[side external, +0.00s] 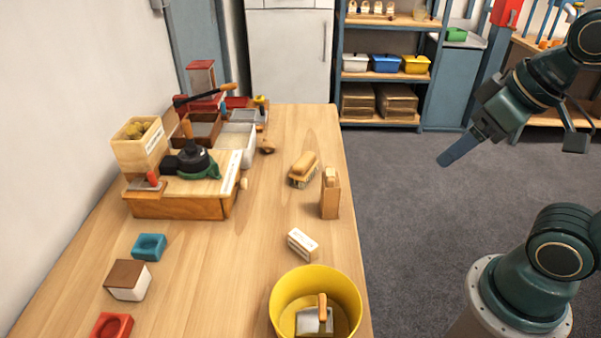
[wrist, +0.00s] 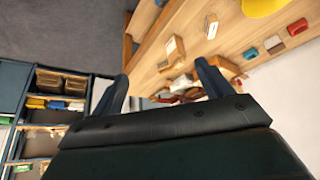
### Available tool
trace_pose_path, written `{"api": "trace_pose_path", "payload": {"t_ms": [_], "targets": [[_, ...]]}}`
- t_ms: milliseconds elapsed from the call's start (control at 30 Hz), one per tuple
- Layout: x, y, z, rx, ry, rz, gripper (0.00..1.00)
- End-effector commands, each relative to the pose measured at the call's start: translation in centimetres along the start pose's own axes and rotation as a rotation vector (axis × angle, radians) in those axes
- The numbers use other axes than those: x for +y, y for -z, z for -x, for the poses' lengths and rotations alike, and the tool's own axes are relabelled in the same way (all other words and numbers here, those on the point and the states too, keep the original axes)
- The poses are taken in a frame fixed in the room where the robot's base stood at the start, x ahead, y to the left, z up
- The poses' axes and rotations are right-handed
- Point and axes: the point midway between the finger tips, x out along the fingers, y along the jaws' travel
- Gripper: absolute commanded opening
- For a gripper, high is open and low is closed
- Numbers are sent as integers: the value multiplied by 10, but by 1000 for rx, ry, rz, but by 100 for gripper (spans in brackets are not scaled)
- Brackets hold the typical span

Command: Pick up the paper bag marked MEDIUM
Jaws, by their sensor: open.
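No print reading MEDIUM is legible in either view. A small pale block-shaped item (side external: 302,244) with dark print too small to read lies on the table beside the yellow bucket. A tan upright box-like item (side external: 330,194) stands near the table's right edge; I cannot tell whether it is a bag. My gripper (side external: 448,160) is raised off the table's right side, well apart from everything on it. In the wrist view my gripper (wrist: 162,70) shows two spread fingers with nothing between them in its grasp.
A yellow bucket (side external: 284,292) holding a scoop stands at the front. A brush (side external: 303,170) lies near the tan item. The table's middle is mostly clear.

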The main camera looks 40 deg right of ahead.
Motion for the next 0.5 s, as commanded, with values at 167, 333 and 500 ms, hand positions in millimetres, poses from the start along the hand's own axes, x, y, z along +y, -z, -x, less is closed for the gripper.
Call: {"api": "trace_pose_path", "payload": {"t_ms": [167, 333, 500], "targets": [[-1, 6, -2, -8, 4, 24, 78], [-4, 21, -9, -30, 21, 94, 78], [-7, 43, -23, -60, 55, 205, 78]]}}
